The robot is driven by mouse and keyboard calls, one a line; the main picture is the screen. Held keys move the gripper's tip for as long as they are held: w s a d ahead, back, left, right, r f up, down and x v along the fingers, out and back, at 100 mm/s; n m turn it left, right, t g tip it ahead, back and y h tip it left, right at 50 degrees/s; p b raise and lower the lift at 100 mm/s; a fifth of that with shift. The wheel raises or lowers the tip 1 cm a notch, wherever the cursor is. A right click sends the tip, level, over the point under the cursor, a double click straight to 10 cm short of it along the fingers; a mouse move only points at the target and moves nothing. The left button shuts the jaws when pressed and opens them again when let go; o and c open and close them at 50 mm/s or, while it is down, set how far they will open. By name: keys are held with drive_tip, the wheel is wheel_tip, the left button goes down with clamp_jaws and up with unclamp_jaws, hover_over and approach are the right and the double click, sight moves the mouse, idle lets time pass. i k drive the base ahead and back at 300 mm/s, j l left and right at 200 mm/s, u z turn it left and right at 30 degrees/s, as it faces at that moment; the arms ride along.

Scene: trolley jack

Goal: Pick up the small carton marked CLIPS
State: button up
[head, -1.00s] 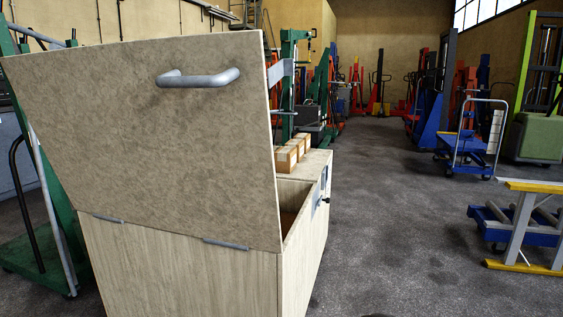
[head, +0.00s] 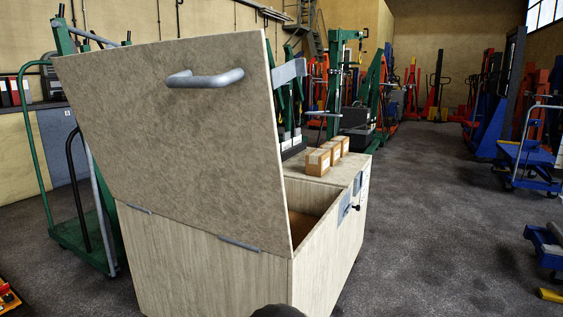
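Small brown cartons stand in a row on the flat top of the wooden chest, just beyond its open bin. The nearest carton (head: 318,162) shows most clearly, with a pale strip on top. A middle carton (head: 332,151) and a far carton (head: 342,143) are partly hidden behind it. No marking can be read, so I cannot tell which one says CLIPS. My gripper is not in view.
The wooden chest (head: 208,268) stands close ahead, its raised lid (head: 170,130) with a grey handle (head: 205,78) blocking much of the view. A green trolley (head: 85,245) stands at left. The floor to the right (head: 430,220) is open, with a blue cart (head: 525,155) beyond.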

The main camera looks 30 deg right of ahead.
sight(318, 163)
drive_tip(key=i+l+u, duration=0.15)
drive_tip(key=l+u, duration=0.25)
drive_tip(key=l, duration=0.8)
drive_tip(key=l+u, duration=0.45)
drive_tip(key=l, duration=0.75)
